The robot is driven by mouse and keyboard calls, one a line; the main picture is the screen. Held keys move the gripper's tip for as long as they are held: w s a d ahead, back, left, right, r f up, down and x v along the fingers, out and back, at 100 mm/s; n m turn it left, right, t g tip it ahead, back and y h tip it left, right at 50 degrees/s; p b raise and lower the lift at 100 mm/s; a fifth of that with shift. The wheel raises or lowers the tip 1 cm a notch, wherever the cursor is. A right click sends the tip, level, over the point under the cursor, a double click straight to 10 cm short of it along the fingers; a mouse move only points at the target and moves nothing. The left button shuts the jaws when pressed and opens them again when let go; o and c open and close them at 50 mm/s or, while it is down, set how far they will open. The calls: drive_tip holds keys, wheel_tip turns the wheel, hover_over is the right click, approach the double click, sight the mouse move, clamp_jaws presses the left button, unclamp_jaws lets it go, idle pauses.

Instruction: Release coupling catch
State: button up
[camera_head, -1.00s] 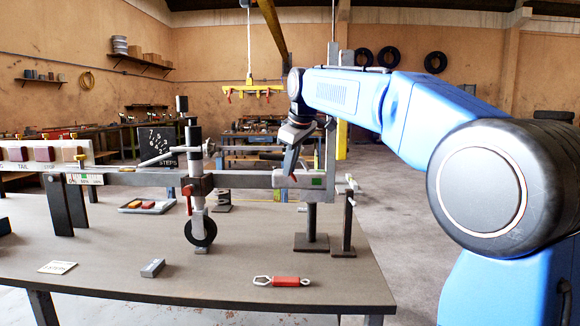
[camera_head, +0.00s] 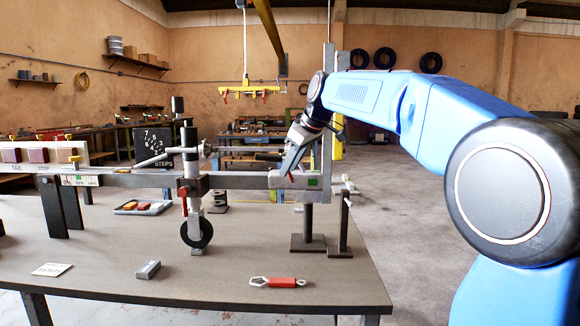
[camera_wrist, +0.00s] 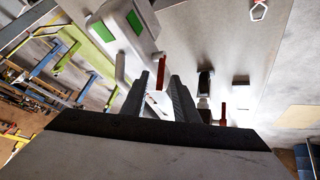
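The coupling head (camera_head: 313,182) is a grey block with a green patch at the right end of the trailer's drawbar. A small red catch lever (camera_head: 290,177) stands at its left. My gripper (camera_head: 287,171) points down and to the left, right over this lever. In the wrist view my gripper (camera_wrist: 160,88) has its two dark fingers apart, with a gap between them. The red lever (camera_wrist: 161,70) shows between and just past the fingertips. I cannot tell whether a finger touches it. The coupling head (camera_wrist: 124,28) is at the upper left there, with green patches.
A jockey wheel (camera_head: 196,232) with a red handle stands left of the coupling. A post on a flat base (camera_head: 308,243) is under the drawbar.

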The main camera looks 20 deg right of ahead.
drive_tip(key=shift+r, duration=0.1)
drive_tip(key=v, duration=1.7)
drive_tip(key=shift+s, duration=0.1)
drive_tip(key=s+f+m+h, duration=0.1)
drive_tip(key=s+f+m, duration=0.2)
drive_tip(key=s+f, duration=0.8)
drive_tip(key=s+f+m+g+h, duration=0.1)
drive_tip(key=s+f+m, duration=0.1)
drive_tip(key=s+f, duration=0.9)
drive_tip(key=s+d+f+m+h, duration=0.1)
drive_tip(key=s+f+m, duration=0.2)
drive_tip(key=s+f, duration=0.8)
wheel_tip(320, 180, down, 12)
drive_tip(key=shift+s+f+m+g, duration=0.1)
drive_tip(key=shift+s+m+g, duration=0.2)
